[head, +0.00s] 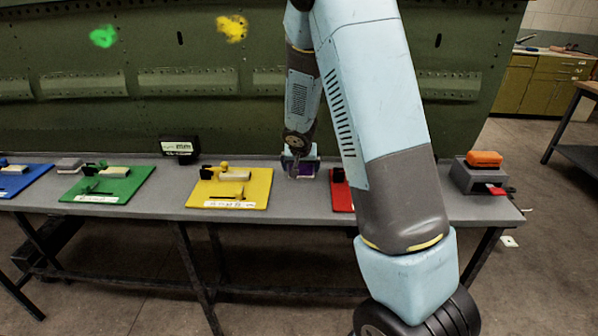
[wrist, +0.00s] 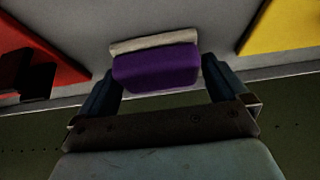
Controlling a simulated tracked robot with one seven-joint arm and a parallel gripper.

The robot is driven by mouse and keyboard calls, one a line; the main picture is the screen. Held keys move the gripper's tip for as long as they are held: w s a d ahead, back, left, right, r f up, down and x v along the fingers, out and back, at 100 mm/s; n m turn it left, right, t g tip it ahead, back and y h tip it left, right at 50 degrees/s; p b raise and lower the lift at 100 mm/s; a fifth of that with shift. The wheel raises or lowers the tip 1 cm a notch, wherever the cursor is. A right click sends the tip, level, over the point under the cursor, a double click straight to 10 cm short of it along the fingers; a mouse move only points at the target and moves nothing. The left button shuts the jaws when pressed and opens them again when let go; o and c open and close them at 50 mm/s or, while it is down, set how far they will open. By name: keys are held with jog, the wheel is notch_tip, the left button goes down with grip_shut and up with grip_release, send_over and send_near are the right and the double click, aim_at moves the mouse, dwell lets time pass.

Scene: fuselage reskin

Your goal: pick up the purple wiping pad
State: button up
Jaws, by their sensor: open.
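The purple wiping pad (wrist: 156,68) lies on the grey bench, with a pale layer along one long edge. In the wrist view my gripper (wrist: 158,82) is open, with one dark finger on each side of the pad. A gap shows on the right of the pad; the left finger is very close to it, and I cannot tell if they touch. In the head view my gripper (head: 300,168) points down at the bench between the yellow board and the red board. Only a bit of purple shows there between the fingers.
The yellow board (head: 255,192) and the red board (head: 341,192), partly behind my arm, flank the pad. The green board (head: 130,184) and blue board (head: 22,182) lie further left. A black box (head: 180,147) and the green fuselage panel (head: 150,110) stand behind. An orange block (head: 485,158) sits at right.

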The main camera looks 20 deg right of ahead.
jog(key=shift+w+f, duration=0.2)
jog(key=shift+f, duration=0.15)
jog(key=shift+c, duration=0.3)
jog(key=c, duration=0.6)
jog(key=shift+d+r, duration=0.1)
jog(key=shift+r, duration=0.85)
jog(key=s+r, duration=0.3)
jog(key=s, duration=0.1)
jog(key=s+d+r, duration=0.1)
jog(key=s+r, duration=0.3)
jog(key=s, duration=0.1)
jog(key=s+r, duration=0.4)
jog(key=s, duration=0.1)
jog(key=shift+d, duration=0.15)
